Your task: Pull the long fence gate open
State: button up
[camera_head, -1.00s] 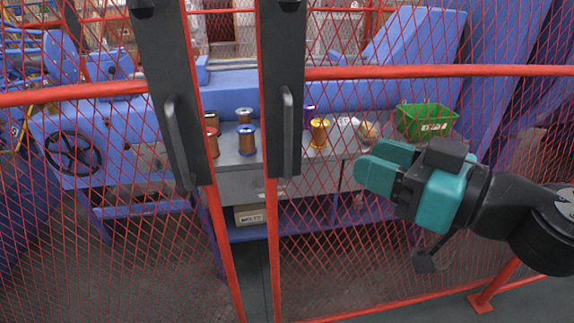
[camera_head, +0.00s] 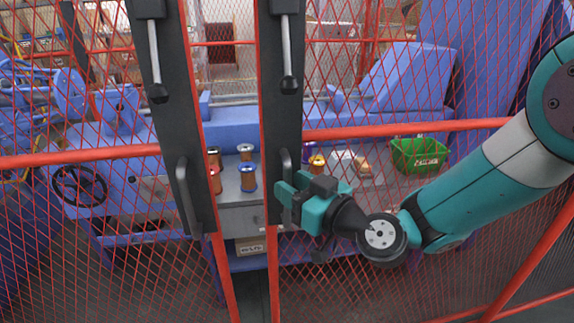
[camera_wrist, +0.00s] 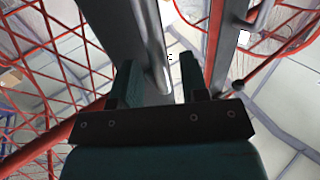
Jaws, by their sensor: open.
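The fence gate has two red-framed mesh leaves with black upright plates, a left plate (camera_head: 175,110) and a right plate (camera_head: 281,90). I cannot tell which leaf is the long one. Each plate carries a grey vertical handle, the left one (camera_head: 184,190) and the right one (camera_head: 286,162). My gripper (camera_head: 285,187) is open at the lower part of the right handle, partly covering it. In the wrist view a grey bar (camera_wrist: 158,50), seemingly this handle, runs down between the open fingers. Contact cannot be told.
A lever with a dark knob hangs on each plate, left (camera_head: 154,60) and right (camera_head: 288,55). A narrow gap separates the leaves. Behind the mesh are a bench with several wire spools (camera_head: 247,178), a green bin (camera_head: 419,153) and blue machinery (camera_head: 405,80). Red rails cross both leaves.

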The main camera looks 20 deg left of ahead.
jog(key=shift+x, duration=0.9)
jog(key=shift+c, duration=0.2)
grip_shut()
jog(key=shift+f, duration=0.1)
